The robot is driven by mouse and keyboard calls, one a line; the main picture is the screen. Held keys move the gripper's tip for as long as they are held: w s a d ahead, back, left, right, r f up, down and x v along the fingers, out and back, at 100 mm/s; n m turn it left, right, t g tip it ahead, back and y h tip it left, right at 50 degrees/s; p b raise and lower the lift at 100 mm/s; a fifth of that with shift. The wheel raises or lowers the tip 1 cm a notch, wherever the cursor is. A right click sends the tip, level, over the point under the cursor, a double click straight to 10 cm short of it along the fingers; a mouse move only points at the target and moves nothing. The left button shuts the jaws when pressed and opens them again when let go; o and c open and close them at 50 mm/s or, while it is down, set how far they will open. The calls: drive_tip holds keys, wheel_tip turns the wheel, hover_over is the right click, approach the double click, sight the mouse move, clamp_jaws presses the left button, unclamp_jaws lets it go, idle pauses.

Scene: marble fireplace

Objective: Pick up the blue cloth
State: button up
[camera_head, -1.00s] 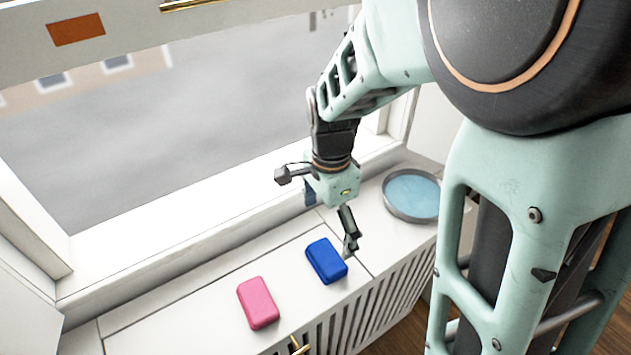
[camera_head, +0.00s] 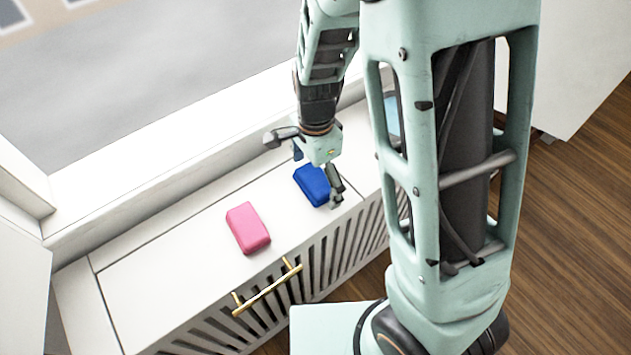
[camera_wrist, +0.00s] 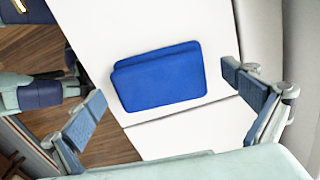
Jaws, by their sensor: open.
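The blue cloth (camera_head: 312,184) is a folded, rounded block lying on the white cabinet top (camera_head: 168,262) below the window. In the wrist view the blue cloth (camera_wrist: 160,78) lies flat, near a seam in the white top. My gripper (camera_head: 318,180) is above and beside the cloth in the head view, and one finger hides part of its right side. In the wrist view my gripper (camera_wrist: 168,118) is open, with its fingers wide apart on the left and right. The cloth lies ahead of the fingers and nothing is between them.
A pink folded cloth (camera_head: 247,228) lies on the cabinet top left of the blue one. A gold handle (camera_head: 267,287) juts from the slatted front. A blue round tray (camera_head: 392,117) is mostly hidden behind my column. The window sill (camera_head: 200,165) runs behind; the left cabinet top is clear.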

drive_tip(key=c, duration=1.2)
drive_tip(key=shift+r, duration=0.1)
